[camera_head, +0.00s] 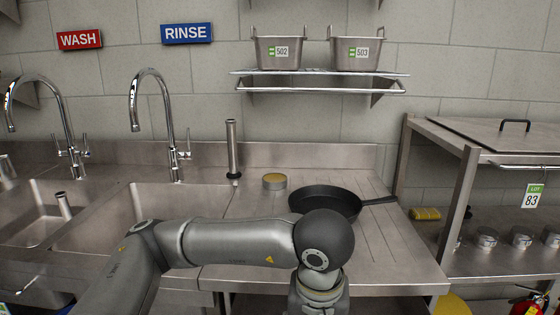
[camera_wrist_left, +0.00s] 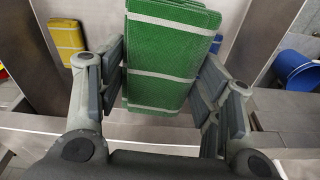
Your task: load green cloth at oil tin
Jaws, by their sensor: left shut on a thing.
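A green cloth (camera_wrist_left: 165,58), folded into a thick block with pale stripes, is between the fingers of my left gripper (camera_wrist_left: 165,92) in the left wrist view. The gripper is shut on it. In the head view my left arm comes in from the left across the front of the sink counter; its gripper is below the frame. My right gripper is in neither view.
A black frying pan (camera_head: 327,201) lies on the drainboard behind my arm. Sink basins (camera_head: 122,213) and taps are at left. A yellow folded item (camera_head: 425,213) and several small pots are on the right unit's shelf. A blue bucket (camera_wrist_left: 297,68) shows in the wrist view.

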